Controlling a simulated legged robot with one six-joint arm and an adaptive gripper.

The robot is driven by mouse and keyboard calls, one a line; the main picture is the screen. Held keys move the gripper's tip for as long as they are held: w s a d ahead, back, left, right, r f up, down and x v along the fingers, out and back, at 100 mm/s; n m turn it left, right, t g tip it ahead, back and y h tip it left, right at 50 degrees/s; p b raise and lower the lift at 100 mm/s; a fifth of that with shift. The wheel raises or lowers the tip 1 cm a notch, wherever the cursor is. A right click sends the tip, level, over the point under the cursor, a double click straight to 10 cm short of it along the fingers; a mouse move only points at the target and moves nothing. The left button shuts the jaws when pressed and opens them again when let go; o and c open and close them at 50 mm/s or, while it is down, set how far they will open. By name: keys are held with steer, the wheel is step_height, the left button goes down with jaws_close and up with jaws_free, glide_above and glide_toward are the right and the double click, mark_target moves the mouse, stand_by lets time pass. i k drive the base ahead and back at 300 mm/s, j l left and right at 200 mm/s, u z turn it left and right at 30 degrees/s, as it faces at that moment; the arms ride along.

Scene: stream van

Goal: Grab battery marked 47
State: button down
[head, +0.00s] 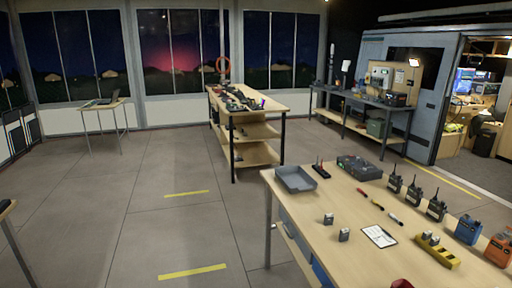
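No number 47 can be read on anything in the head view. Two small dark blocks with pale tops, possibly batteries, stand apart on the near wooden table: one block (328,219) is farther back, and the other block (344,235) is nearer. More small pale-topped blocks (428,238) sit at a yellow holder (440,252) on the right. A blue boxy unit (468,230) and an orange one (499,250) stand at the table's right; I cannot tell whether they are batteries. My gripper is not in view.
The near table (305,244) also bears a grey tray (295,178), a dark case (359,168), several radios (414,196), screwdriver-like tools (378,207) and a clipboard (379,236). A shelved table (246,101) stands behind. The floor (140,210) at left is clear.

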mark_target(329, 218)
steer(key=i+z, duration=0.15)
steer(key=z, duration=0.45)
steer(key=i+j+z, duration=0.45)
steer(key=i+j, duration=0.15)
steer(key=j, duration=0.15)
steer(key=i+j+z, duration=0.25)
steer(key=j, duration=0.2)
steer(key=i+j, duration=0.15)
steer(key=j, duration=0.15)
steer(key=i+j, duration=0.2)
steer(key=j, duration=0.15)
steer(key=i+j, duration=0.15)
steer(key=j, duration=0.15)
steer(key=i+j, duration=0.2)
steer(key=j, duration=0.15)
